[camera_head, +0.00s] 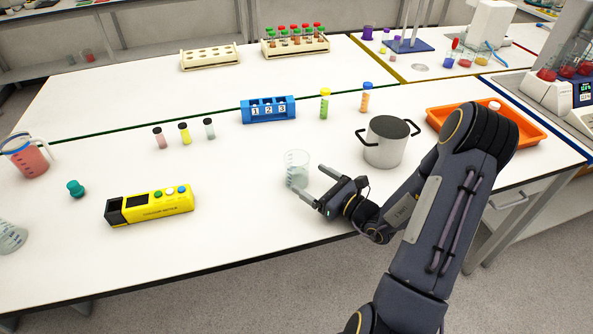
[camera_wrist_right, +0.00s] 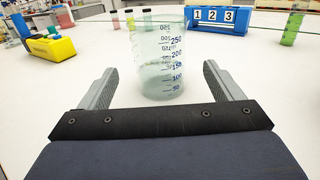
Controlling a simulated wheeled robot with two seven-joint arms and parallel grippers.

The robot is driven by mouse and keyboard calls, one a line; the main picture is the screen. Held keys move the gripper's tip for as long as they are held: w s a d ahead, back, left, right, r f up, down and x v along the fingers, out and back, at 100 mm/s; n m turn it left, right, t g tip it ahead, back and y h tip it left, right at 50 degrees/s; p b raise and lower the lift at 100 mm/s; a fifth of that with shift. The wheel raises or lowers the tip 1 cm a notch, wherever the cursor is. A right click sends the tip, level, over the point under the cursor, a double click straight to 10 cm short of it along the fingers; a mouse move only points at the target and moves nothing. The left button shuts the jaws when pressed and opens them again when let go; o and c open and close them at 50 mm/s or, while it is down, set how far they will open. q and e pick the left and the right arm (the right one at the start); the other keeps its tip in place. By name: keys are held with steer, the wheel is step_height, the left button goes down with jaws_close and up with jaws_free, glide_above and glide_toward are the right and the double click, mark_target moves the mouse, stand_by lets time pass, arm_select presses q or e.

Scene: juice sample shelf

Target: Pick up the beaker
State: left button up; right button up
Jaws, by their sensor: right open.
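The beaker (camera_head: 297,168) is clear with graduation marks and stands upright on the white table (camera_head: 245,225). My right gripper (camera_head: 317,186) is open just in front of it, its fingers pointing at it. In the right wrist view the beaker (camera_wrist_right: 160,60) stands ahead, centred between the two fingers of my right gripper (camera_wrist_right: 160,85). The beaker looks empty or holds a little pale content low down. My left gripper is not in view.
A steel pot (camera_head: 385,142) stands right of the beaker, with an orange tray (camera_head: 530,135) beyond. A blue numbered block (camera_head: 268,109) and several vials are behind. A yellow device (camera_head: 150,205) lies left. The table between device and beaker is clear.

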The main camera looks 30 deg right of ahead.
mark_target(306, 176)
steer(key=p+x, duration=0.1)
steer(key=x, duration=0.5)
steer(key=c, duration=1.2)
